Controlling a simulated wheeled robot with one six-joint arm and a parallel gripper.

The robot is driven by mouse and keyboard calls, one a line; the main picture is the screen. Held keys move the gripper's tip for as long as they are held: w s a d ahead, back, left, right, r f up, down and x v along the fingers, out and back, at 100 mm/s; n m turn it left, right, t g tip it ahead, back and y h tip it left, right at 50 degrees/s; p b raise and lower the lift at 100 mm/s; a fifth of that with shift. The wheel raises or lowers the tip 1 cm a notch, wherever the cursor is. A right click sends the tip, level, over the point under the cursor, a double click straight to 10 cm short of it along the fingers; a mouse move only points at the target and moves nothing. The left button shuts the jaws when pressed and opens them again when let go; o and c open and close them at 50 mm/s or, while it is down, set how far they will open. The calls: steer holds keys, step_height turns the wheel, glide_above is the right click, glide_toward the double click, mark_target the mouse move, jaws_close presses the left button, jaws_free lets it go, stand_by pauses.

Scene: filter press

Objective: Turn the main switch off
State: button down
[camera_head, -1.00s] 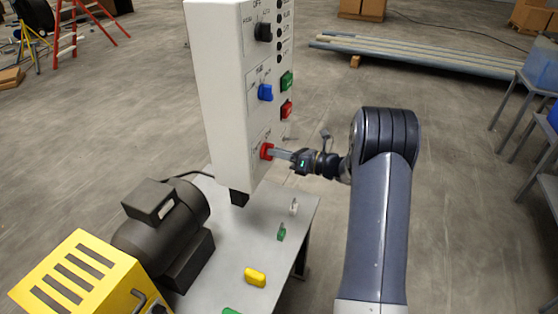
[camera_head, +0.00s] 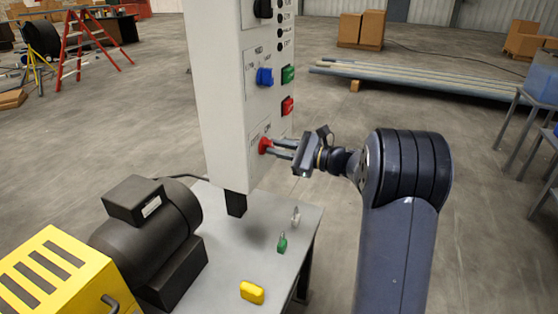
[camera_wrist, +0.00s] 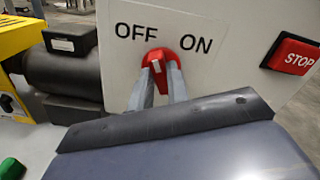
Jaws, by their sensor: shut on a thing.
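The main switch is a red rotary knob (camera_head: 265,144) low on the front of the white control panel (camera_head: 224,95). In the wrist view the red knob (camera_wrist: 187,42) sits just below the printed words OFF, at left, and ON, at right. A small white mark shows on its front. My gripper (camera_head: 272,148) reaches the knob from the right. In the wrist view my gripper (camera_wrist: 163,76) has its two grey fingers on either side of the knob's handle, shut on it. The fingers hide part of the knob, and I cannot tell clearly which word it points to.
A red STOP button (camera_wrist: 293,54) is right of the switch. A blue knob (camera_head: 265,76) and green button (camera_head: 288,73) are higher on the panel. A black motor (camera_head: 145,232), green padlock (camera_head: 282,243) and yellow piece (camera_head: 252,292) stand on the table below.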

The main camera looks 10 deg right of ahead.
steer(key=shift+s+f+n+b, duration=0.1)
steer(key=shift+n+b, duration=1.6)
steer(key=shift+b, duration=0.05)
steer(key=shift+a, duration=0.1)
steer(key=c, duration=1.4)
jaws_free()
steer(key=shift+o, duration=0.2)
steer(key=v, duration=1)
steer(key=shift+s+d, duration=0.2)
steer(key=shift+d, duration=0.15)
